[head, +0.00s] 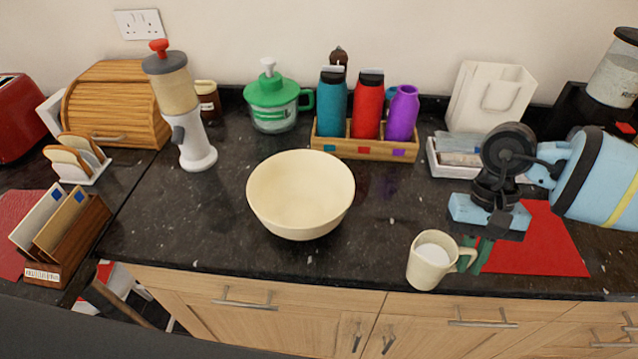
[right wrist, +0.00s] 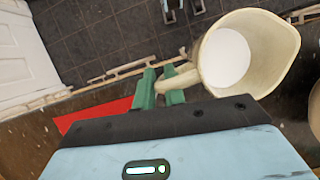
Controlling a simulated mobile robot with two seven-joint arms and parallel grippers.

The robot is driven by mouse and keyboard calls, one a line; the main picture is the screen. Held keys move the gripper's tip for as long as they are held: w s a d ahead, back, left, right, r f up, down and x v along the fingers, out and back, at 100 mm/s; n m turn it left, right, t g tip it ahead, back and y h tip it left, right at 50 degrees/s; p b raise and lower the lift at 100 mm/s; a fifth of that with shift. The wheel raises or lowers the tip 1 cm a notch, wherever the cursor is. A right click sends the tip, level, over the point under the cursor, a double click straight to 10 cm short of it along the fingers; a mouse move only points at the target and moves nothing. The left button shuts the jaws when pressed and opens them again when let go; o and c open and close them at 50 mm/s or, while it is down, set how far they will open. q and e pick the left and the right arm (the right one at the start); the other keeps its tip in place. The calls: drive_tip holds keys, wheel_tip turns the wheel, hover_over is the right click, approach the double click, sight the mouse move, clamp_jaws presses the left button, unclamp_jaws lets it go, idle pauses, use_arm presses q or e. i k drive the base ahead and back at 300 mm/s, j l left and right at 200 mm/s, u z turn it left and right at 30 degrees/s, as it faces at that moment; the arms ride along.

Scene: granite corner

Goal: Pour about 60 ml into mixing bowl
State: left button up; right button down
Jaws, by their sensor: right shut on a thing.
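A cream mixing bowl (head: 300,212) stands upright and looks empty in the middle of the dark counter. A cream jug (head: 428,264) with white liquid inside is at the counter's front edge, right of the bowl. My right gripper (head: 472,248) is shut on the jug's handle with its green fingers. In the right wrist view the green fingers (right wrist: 158,90) close on the handle, and the jug (right wrist: 270,50) with its white contents shows at the upper right. I cannot tell whether the jug's base touches the counter. My left gripper is not in view.
A red mat (head: 535,245) lies right of the jug. A wooden rack (head: 350,149) with teal, red and purple bottles, a green-lidded jar (head: 275,122) and a white dispenser (head: 196,150) stand behind the bowl. The counter between bowl and jug is clear.

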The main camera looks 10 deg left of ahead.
sight(298, 194)
drive_tip(key=k+j, duration=0.15)
drive_tip(key=j, duration=0.25)
drive_tip(key=k+j, duration=0.15)
drive_tip(key=j, duration=0.2)
drive_tip(key=k+j, duration=0.1)
drive_tip(key=j, duration=0.3)
